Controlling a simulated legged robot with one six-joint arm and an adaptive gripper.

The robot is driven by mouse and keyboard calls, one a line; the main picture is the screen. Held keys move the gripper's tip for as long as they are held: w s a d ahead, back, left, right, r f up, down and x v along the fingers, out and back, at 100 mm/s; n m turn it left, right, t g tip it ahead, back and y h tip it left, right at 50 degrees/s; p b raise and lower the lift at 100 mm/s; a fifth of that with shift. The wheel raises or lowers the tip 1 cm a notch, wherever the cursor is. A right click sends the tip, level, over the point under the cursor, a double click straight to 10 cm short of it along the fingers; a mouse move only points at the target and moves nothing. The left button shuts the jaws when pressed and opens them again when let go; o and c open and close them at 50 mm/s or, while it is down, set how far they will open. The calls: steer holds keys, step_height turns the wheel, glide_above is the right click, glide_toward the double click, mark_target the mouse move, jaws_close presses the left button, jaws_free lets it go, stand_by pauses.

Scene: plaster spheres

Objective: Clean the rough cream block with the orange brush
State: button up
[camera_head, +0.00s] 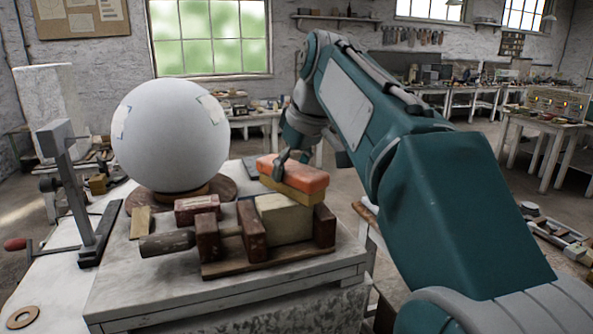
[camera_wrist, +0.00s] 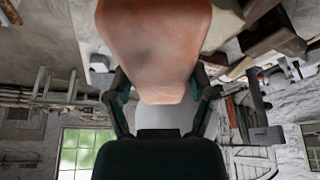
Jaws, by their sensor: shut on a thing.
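The orange brush (camera_head: 293,173) has a yellowish bristle layer under its orange back. My gripper (camera_head: 290,165) comes down from the arm and is shut on the brush; in the wrist view the brush (camera_wrist: 155,45) fills the space between the two fingers. The cream block (camera_head: 285,220) sits in a dark wooden clamp (camera_head: 253,232) on the workbench. The brush is level over the block's top; its bristles overlap the block's upper edge in the head view. I cannot tell whether they touch. The far side of the block is hidden.
A large white plaster sphere (camera_head: 170,135) stands on a round wooden base at the left. A metal stand (camera_head: 75,190) rises at the bench's left. The bench's front edge (camera_head: 230,295) is clear.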

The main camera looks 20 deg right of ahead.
steer(key=shift+w+a, duration=0.2)
steer(key=shift+w, duration=0.25)
steer(key=shift+s+d+r, duration=0.25)
steer(key=shift+s+r, duration=0.15)
steer(key=shift+s, duration=0.15)
steer(key=shift+s+d+r, duration=0.25)
steer(key=shift+s+r, duration=0.1)
steer(key=shift+s, duration=0.15)
steer(key=shift+f, duration=0.2)
steer(key=shift+f, duration=0.6)
steer(key=shift+s, duration=0.1)
